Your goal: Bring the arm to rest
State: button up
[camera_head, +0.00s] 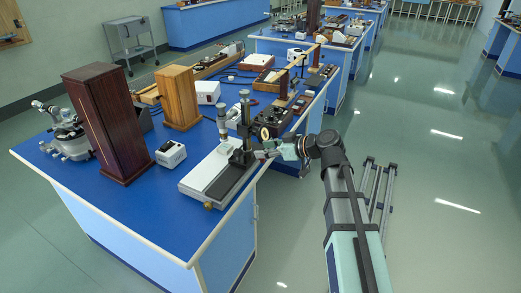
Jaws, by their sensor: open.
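My arm (342,200) stretches up from the bottom of the camera_head view, along the right side of the nearest blue bench (130,217). Its end bends left at a dark wrist joint. My gripper (268,152) is over the bench's right edge, beside the dark upright of an instrument with a white base plate (212,172). It is open. It is small here, and I cannot tell whether its fingers touch the instrument. I see nothing clearly held.
A tall dark wooden case (108,122), a lighter wooden case (179,97), a microscope (65,132) and a small white box (171,154) stand on the bench. More crowded benches continue behind. The floor (440,170) to the right is open. A grey cart (135,40) stands back left.

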dwell(0.3)
jog(key=s+d+f+m+g+h, duration=0.25)
jog(key=s+d+f+m, duration=0.2)
jog(key=f, duration=0.75)
jog(key=s+d+f+m+g+h, duration=0.1)
jog(key=s+d+f+m+h, duration=0.35)
jog(key=f, duration=0.75)
jog(key=s+d+f+m+g+h, duration=0.1)
jog(key=s+d+f+m+g, duration=0.15)
jog(key=s+f, duration=0.65)
jog(key=s+d+f+g+h, duration=0.1)
jog(key=s+d+f+g, duration=0.1)
jog(key=s+f, duration=0.5)
jog(key=s+d+f+m+g+h, duration=0.1)
jog(key=s+d+f+g, duration=0.1)
jog(key=s+f, duration=0.5)
jog(key=s+d+f+g+h+p, duration=0.1)
jog(key=s+d+f, duration=0.3)
jog(key=s, duration=1.2)
notch_tip(320, 180, down, 4)
jog(key=shift+s+d+m+g+h, duration=0.15)
jog(key=shift+s+m+g+h, duration=0.25)
jog(key=shift+g+h, duration=0.2)
